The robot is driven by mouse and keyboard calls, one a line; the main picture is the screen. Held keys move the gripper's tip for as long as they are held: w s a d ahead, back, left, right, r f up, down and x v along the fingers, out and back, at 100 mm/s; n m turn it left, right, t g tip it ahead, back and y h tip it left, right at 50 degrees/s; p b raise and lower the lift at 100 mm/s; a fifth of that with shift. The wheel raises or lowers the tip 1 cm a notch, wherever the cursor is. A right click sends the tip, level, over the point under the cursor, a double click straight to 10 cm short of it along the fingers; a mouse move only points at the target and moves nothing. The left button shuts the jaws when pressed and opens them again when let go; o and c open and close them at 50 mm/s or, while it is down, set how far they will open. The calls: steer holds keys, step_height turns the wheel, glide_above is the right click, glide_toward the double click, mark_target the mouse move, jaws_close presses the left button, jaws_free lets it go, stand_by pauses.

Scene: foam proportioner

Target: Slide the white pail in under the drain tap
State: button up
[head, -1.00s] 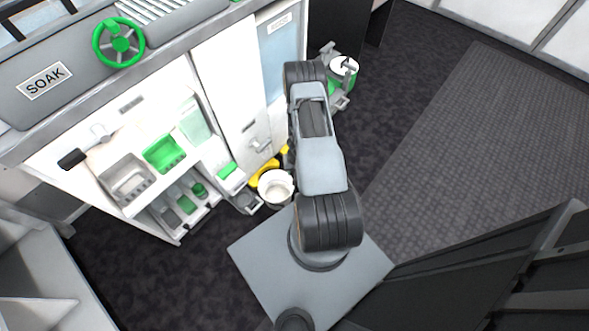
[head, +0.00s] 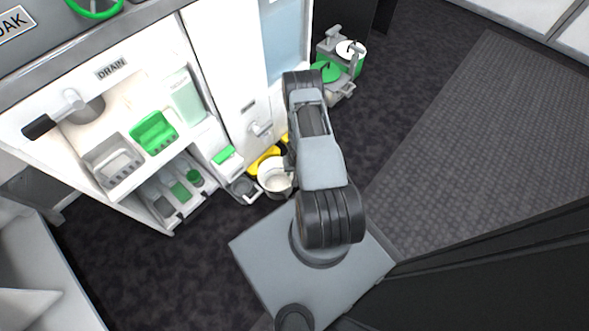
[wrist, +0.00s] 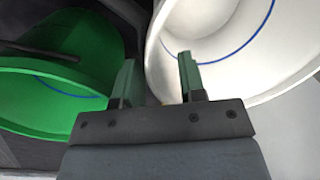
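The white pail (head: 275,178) stands on the dark floor close to the cabinet front, just left of my arm. In the wrist view the white pail (wrist: 235,45) fills the upper right, with a blue line inside. My gripper (wrist: 156,72) is open, its fingers apart at the pail's near-left rim. The right finger overlaps the pail and the left finger is outside it; contact cannot be told. In the head view my arm mostly hides the gripper. The drain tap (head: 60,115), with a black handle, sticks out under the DRAIN label at left.
A green pail (wrist: 55,85) is close left of my gripper in the wrist view. Yellow pieces (head: 265,160) lie behind the white pail. A shelf of grey and green bins (head: 153,132) is below the tap. A green container with a white top (head: 350,58) stands beyond my arm.

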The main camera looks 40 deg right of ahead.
steer(key=shift+f, duration=0.4)
jaws_close()
stand_by(0.4)
